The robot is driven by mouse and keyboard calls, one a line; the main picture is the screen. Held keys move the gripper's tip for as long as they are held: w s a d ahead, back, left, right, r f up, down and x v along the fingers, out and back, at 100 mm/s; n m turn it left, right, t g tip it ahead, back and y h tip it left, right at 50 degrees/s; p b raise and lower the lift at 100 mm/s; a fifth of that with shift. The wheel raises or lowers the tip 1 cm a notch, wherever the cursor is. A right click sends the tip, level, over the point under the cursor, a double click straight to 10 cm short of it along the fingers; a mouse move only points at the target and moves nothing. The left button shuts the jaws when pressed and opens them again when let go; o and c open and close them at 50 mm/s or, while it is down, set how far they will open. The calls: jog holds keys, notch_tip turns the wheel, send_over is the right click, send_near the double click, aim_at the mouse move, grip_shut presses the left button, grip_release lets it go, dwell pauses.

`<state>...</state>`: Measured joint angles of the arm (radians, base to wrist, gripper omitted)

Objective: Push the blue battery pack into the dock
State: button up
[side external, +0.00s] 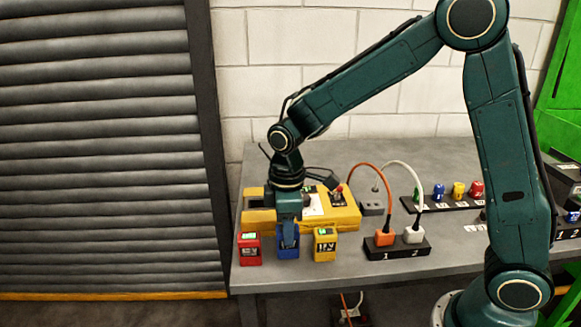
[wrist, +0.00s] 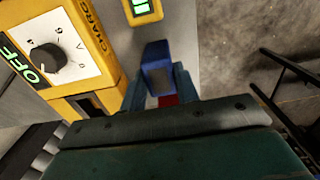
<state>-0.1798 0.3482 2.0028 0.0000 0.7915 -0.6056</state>
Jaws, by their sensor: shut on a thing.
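The blue battery pack (side external: 288,252) stands upright at the front of the grey table, between a red pack (side external: 250,249) and a yellow pack (side external: 325,244). My gripper (side external: 289,233) points down from above and is shut on the blue pack. In the wrist view the blue pack (wrist: 157,72) sits between the two blue fingers. The yellow station (side external: 343,218) is just behind the packs, with a dark opening near its left end. In the wrist view it shows a dark slot (wrist: 86,104), a dial and an "OFF" label. Which part is the dock is not certain.
A black strip (side external: 398,247) with an orange and a white plug stands to the right, their cables arching behind. Small coloured items stand on a dark rack (side external: 444,203) farther right. The table's front edge (side external: 262,288) is close to the packs.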

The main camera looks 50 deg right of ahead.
jog(key=shift+r, duration=1.7)
jog(key=shift+w+d+r, duration=0.15)
jog(key=shift+w+r, duration=0.15)
jog(key=shift+w, duration=0.5)
jog(key=w+d+r, duration=0.3)
jog(key=w, duration=0.3)
jog(key=w+d+r, duration=0.3)
jog(key=w, duration=0.4)
jog(key=shift+w+r, duration=0.15)
jog(key=shift+r, duration=0.1)
jog(key=shift+f, duration=0.2)
jog(key=shift+f, duration=2.7)
